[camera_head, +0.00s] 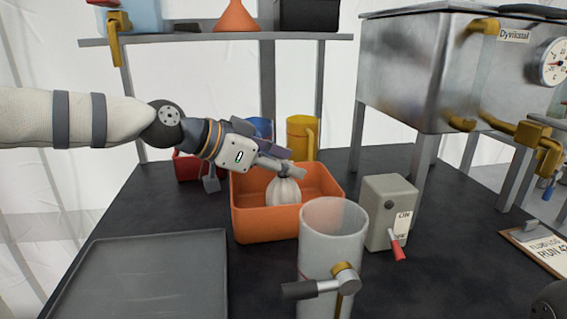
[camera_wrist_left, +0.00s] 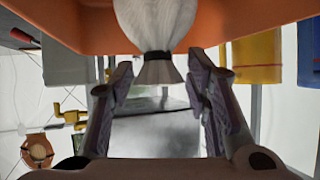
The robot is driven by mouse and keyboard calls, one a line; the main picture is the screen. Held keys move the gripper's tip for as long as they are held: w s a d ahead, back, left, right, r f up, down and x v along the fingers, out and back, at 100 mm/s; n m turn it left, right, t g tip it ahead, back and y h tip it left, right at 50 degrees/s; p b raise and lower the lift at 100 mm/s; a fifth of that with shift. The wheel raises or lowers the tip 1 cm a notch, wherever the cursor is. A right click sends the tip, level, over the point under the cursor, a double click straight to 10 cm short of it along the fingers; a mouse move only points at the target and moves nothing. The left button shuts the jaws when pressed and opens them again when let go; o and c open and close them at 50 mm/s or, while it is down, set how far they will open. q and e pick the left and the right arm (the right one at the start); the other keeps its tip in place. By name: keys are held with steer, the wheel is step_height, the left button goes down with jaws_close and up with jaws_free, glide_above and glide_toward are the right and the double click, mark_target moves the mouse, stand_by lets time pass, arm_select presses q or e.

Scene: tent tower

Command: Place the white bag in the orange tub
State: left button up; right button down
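The white bag (camera_head: 284,192) sits inside the orange tub (camera_head: 262,222), with the tub's front wall hiding its lowest part. My left gripper (camera_head: 287,169) is just above the bag, over the tub. In the left wrist view the bag (camera_wrist_left: 156,22) has a dark tie at its neck and a flared white end. The fingers of my left gripper (camera_wrist_left: 158,82) stand apart on either side of that end, with gaps to it. The tub (camera_wrist_left: 225,22) fills the top of that view. My right gripper does not show.
A clear cylinder (camera_head: 332,240) with a valve stands before the tub. A grey switch box (camera_head: 388,210) is to its right. A yellow mug (camera_head: 301,138) and a red container (camera_head: 187,167) stand behind. An empty dark tray (camera_head: 150,275) lies front left.

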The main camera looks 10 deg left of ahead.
arm_select(q)
steer(key=shift+r, duration=0.1)
steer(key=p+v, duration=0.2)
steer(key=v, duration=1)
steer(key=shift+w+d+r, duration=0.1)
steer(key=shift+r, duration=0.05)
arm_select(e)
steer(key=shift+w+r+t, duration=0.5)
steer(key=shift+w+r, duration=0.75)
